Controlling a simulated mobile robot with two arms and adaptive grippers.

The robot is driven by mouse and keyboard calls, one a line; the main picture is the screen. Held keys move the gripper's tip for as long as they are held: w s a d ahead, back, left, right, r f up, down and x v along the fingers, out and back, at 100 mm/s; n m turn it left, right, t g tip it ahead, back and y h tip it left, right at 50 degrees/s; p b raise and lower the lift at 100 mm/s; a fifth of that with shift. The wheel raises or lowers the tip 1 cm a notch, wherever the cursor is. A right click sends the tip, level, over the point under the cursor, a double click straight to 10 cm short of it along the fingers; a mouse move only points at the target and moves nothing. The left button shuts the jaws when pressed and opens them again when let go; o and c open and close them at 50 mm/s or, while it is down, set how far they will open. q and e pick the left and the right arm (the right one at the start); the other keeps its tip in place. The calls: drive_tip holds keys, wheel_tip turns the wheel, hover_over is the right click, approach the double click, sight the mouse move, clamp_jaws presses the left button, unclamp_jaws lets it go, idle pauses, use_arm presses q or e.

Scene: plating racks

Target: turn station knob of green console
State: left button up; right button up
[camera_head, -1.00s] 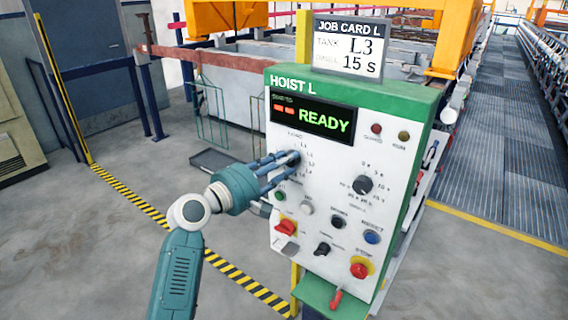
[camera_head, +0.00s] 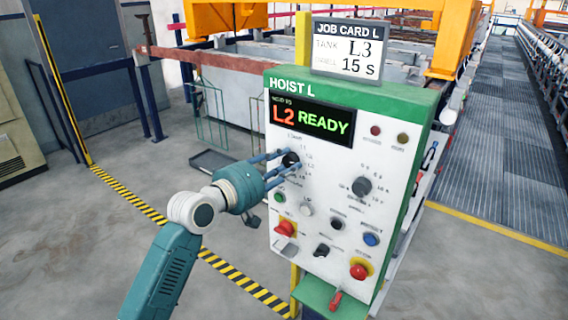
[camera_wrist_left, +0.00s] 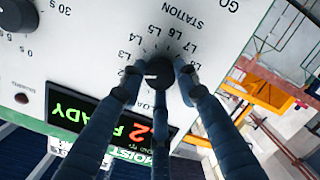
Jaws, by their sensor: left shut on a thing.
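The green console (camera_head: 383,97), marked HOIST L, has a white front and a display (camera_head: 311,122) reading "L2 READY". The station knob (camera_head: 291,160) is a black round knob at the upper left of the panel. In the left wrist view the station knob (camera_wrist_left: 158,72) sits among labels L3 to L8, with a white pointer mark. My left gripper (camera_head: 285,160) comes from the left, its blue fingers shut around the knob. The job card (camera_head: 348,48) on top reads TANK L3, 15 S. My right gripper is out of view.
A second black knob (camera_head: 361,186) with a seconds scale is on the panel's right. Below are small buttons, a red stop button (camera_head: 358,272) and a red-yellow switch (camera_head: 286,228). A wire rack (camera_head: 211,117) stands behind on the left. The floor to the left is mostly clear.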

use_arm(q)
drive_tip(key=shift+m+y, duration=0.3)
drive_tip(key=shift+m, duration=1.5)
drive_tip(key=shift+r, duration=0.1)
drive_tip(key=o, duration=1.2)
drive_tip(key=shift+c, duration=0.2)
drive_tip(key=shift+a, duration=0.1)
drive_tip(key=v, duration=1.2)
